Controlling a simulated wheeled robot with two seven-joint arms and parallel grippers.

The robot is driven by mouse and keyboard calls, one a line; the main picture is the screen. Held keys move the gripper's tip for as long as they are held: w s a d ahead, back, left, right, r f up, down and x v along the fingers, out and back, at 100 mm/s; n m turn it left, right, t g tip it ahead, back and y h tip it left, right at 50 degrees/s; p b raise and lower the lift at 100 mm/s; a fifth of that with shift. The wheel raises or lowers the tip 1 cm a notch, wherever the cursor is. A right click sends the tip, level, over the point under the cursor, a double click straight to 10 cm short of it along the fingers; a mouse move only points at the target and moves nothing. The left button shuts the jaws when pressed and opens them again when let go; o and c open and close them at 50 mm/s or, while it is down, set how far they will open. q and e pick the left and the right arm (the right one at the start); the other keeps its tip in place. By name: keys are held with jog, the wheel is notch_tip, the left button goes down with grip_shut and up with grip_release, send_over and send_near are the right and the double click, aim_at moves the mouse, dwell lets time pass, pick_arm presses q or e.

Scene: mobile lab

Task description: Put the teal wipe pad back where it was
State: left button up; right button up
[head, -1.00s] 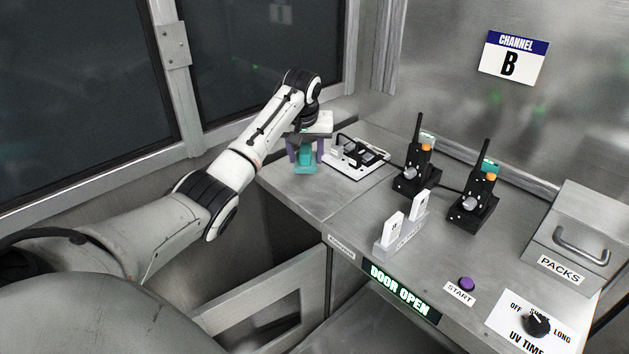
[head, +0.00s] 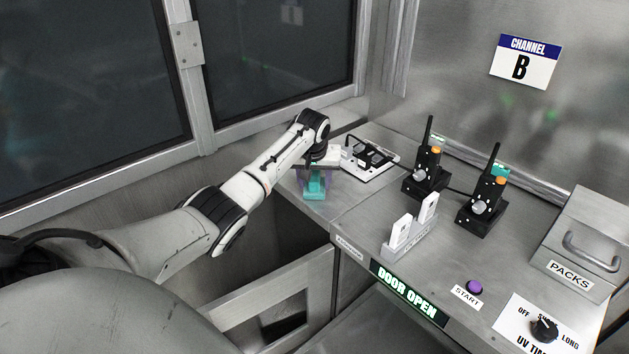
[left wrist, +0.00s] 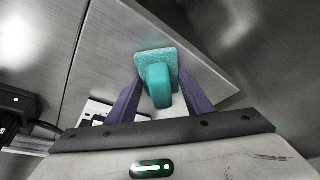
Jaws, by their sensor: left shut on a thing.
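The teal wipe pad (head: 316,187) is at the left end of the steel counter, below my left gripper (head: 315,177). In the left wrist view the pad (left wrist: 155,62) has a flat square base and a raised grip. The purple fingers of my left gripper (left wrist: 160,97) are shut on that grip, one on each side. The pad is over or on the counter near its front left edge; I cannot tell whether it touches. My right gripper is not in view.
A white plate with a black device (head: 366,158) lies just right of the pad. Two black radios in chargers (head: 424,172) (head: 484,205), a holder with white cards (head: 408,243) and a PACKS box (head: 577,242) stand further right. Bare counter (head: 340,205) lies in front of the pad.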

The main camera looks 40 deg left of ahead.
pick_arm(q)
jog(key=o, duration=0.9)
jog(key=shift+o, duration=0.2)
jog(key=shift+d+r, duration=0.1)
jog(key=shift+r, duration=0.35)
jog(key=v, duration=1.1)
jog(key=shift+r+p, duration=0.2)
jog(key=shift+p, duration=0.2)
jog(key=shift+s, duration=0.1)
